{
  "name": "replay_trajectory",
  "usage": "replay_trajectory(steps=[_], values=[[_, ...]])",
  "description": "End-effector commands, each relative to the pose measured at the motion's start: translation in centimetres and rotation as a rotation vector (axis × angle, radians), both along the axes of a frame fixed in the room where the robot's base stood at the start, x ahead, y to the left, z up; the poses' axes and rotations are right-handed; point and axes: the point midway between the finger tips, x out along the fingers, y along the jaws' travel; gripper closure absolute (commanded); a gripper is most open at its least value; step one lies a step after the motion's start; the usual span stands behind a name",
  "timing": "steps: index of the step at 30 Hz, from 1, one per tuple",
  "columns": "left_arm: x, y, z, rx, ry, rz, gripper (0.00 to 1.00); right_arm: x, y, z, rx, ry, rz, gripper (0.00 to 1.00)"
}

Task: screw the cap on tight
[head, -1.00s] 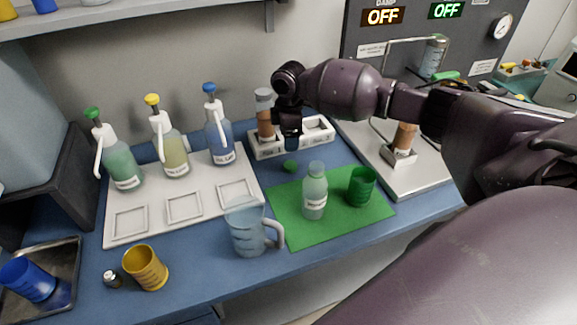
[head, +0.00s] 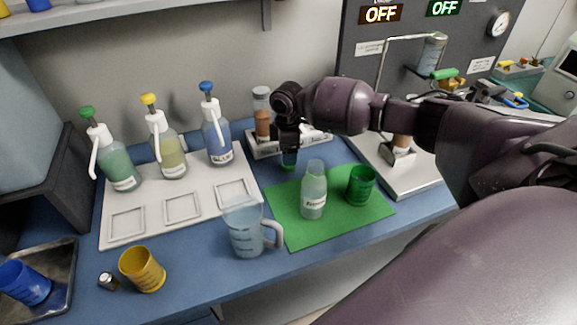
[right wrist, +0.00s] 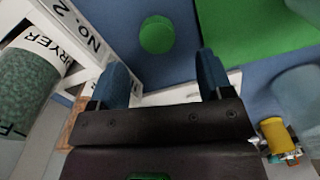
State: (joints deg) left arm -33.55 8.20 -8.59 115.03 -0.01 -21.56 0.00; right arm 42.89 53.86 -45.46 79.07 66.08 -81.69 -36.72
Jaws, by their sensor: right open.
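The open-topped clear bottle (head: 313,192) with pale green contents stands upright on the green mat (head: 290,238). A small round green cap (right wrist: 157,35) lies on the blue bench beside the mat, apart from the bottle. In the head view the cap is mostly hidden under my right gripper (head: 289,158). In the right wrist view my right gripper (right wrist: 163,78) is open and empty, with its blue fingertips spread and the cap ahead of them. My left gripper is not in view.
A green cup (head: 361,186) stands right of the bottle. A jug (head: 243,228) stands in front left. A white rack (head: 264,146) with a brown-filled vial is close behind the gripper. Several pump bottles stand on a white tray (head: 150,226). A yellow cup (head: 142,270) is at front left.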

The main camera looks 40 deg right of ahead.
Motion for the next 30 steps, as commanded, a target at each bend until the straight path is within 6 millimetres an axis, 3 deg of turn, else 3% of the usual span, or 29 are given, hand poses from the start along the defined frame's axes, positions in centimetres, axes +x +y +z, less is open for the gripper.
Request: replay_trajectory(steps=[5,15,26,30], values=[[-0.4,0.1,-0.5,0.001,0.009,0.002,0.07,0.0,0.0,-0.9,0.0,0.002,0.0,0.27],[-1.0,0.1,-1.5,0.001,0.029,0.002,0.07,0.2,-0.1,-5.1,0.0,0.004,0.0,0.27],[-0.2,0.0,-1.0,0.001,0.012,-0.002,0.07,0.2,-0.1,-5.2,0.0,0.0,0.0,0.27],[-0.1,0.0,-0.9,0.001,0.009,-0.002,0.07,0.2,-0.1,-5.2,0.0,0.001,0.0,0.47]])
